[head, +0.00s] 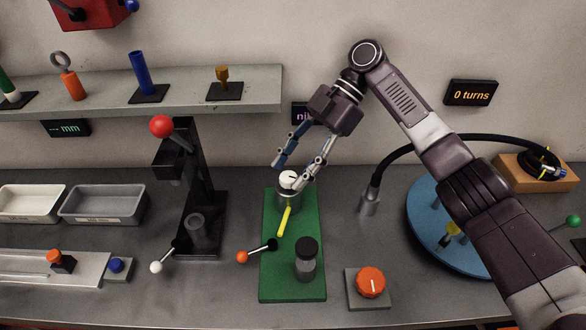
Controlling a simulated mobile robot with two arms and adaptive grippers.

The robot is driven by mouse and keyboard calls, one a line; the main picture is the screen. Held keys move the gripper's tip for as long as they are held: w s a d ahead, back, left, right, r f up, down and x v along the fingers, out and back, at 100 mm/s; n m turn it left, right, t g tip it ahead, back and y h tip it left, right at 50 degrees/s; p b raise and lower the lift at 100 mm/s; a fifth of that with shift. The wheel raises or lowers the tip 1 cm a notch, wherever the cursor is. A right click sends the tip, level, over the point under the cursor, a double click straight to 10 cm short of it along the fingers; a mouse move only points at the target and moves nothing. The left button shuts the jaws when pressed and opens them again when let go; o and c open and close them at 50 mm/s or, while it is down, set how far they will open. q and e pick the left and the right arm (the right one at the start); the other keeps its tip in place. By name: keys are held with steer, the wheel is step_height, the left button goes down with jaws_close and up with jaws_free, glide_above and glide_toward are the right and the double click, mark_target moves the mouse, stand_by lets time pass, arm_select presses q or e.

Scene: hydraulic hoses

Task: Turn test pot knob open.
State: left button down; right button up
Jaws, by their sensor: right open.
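A white knob (289,179) with a dark mark on top sits on a grey metal pot (288,202) at the back of a green plate (272,275). I take it to be the test pot knob. My right gripper (289,172) comes down from the upper right with its fingers apart around the knob's back and right side. Whether a finger touches it, I cannot tell. A yellow bar (284,221) stands out just in front of the pot. My left gripper is not in view.
On the green plate are a dark-capped cylinder (306,252) and an orange-ended lever (256,251). A black press (203,200) with a red ball stands left. An orange dial (370,282) is front right. A black hose (420,143) arches near my right arm. A "0 turns" display (471,94) hangs on the wall.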

mark_target(293, 173)
step_height(293, 173, up, 9)
steer(key=shift+r, duration=0.15)
